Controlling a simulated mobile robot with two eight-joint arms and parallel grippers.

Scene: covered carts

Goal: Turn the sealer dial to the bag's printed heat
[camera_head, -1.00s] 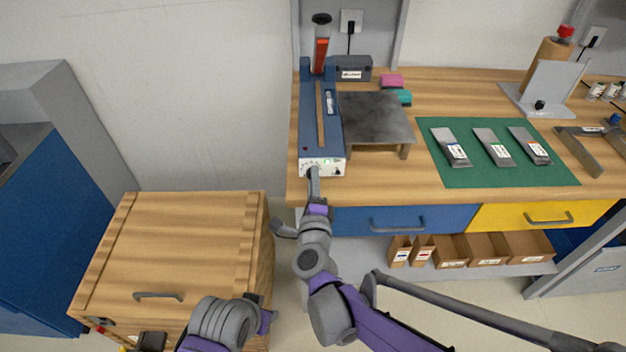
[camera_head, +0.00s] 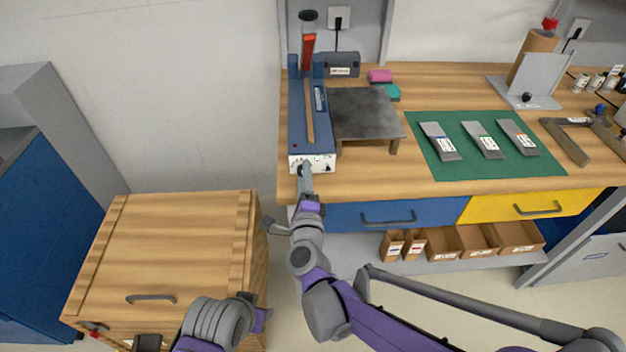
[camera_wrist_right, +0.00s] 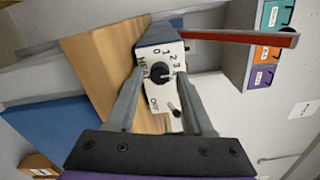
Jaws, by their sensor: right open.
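The sealer (camera_head: 297,132) is a long blue machine at the left end of the bench, with a white front panel (camera_head: 323,162). In the right wrist view its black dial (camera_wrist_right: 160,77) sits on a white panel marked HEAT, OFF and numbers. I cannot tell where the dial points. My right gripper (camera_head: 304,177) is at the panel; in its wrist view its open fingers (camera_wrist_right: 159,90) are either side of the dial, contact unclear. Grey bags (camera_head: 432,130), (camera_head: 477,130) and (camera_head: 512,129) have labels too small to read. My left gripper (camera_head: 257,308) is over the crate's right side, its jaws unclear.
The bags lie on a green mat (camera_head: 450,172). A dark metal stand (camera_head: 366,112) is right of the sealer. A wooden crate (camera_head: 175,240) stands at lower left. Below the bench are blue (camera_head: 345,217) and yellow (camera_head: 485,208) drawers and small cardboard bins (camera_head: 445,243).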

